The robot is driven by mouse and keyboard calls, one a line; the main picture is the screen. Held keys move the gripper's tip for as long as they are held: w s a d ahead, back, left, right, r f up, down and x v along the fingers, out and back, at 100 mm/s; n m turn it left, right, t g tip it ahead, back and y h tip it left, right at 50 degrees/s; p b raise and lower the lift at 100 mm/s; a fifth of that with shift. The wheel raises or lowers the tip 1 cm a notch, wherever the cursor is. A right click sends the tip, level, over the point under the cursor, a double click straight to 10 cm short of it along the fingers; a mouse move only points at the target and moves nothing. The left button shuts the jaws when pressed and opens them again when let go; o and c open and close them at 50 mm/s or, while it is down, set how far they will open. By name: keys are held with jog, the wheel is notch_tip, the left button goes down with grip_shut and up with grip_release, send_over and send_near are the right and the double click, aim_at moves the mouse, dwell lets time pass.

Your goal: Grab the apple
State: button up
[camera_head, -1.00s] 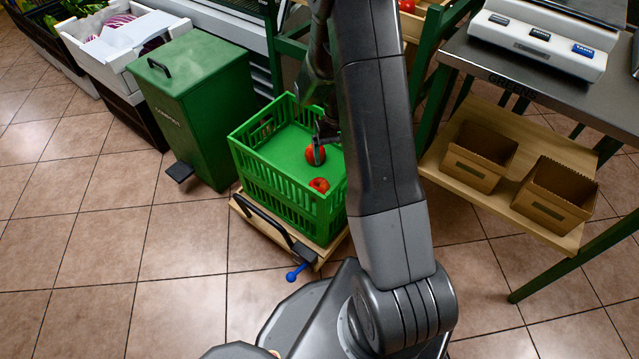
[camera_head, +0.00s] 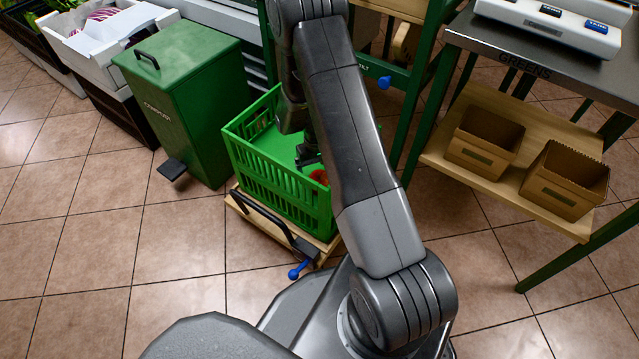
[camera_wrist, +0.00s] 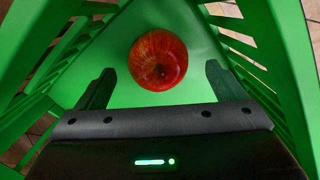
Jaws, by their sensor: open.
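A red apple (camera_wrist: 158,60) lies on the floor of the green crate (camera_head: 262,172). In the head view the apple (camera_head: 320,176) is mostly hidden behind my arm and gripper. My gripper (camera_head: 308,158) is down inside the crate, close to the apple. In the wrist view my gripper (camera_wrist: 158,84) is open, with one finger to each side. The apple lies between and just ahead of the fingertips, with a clear gap on both sides. No second apple shows in either view now; my arm hides part of the crate.
Crate walls (camera_wrist: 262,45) rise close on both sides of my gripper. The crate stands on a low wooden dolly (camera_head: 240,207). A green compost bin (camera_head: 190,100) is at its left. A steel table with a lower shelf (camera_head: 470,170) holding cardboard boxes is at the right.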

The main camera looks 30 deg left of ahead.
aim_at(319, 176)
jog(key=f, duration=0.1)
jog(key=f+b, duration=0.1)
jog(key=f, duration=0.2)
jog(key=shift+d+f+b, duration=0.3)
jog(key=shift+f+b, duration=0.1)
jog(key=c, duration=1.2)
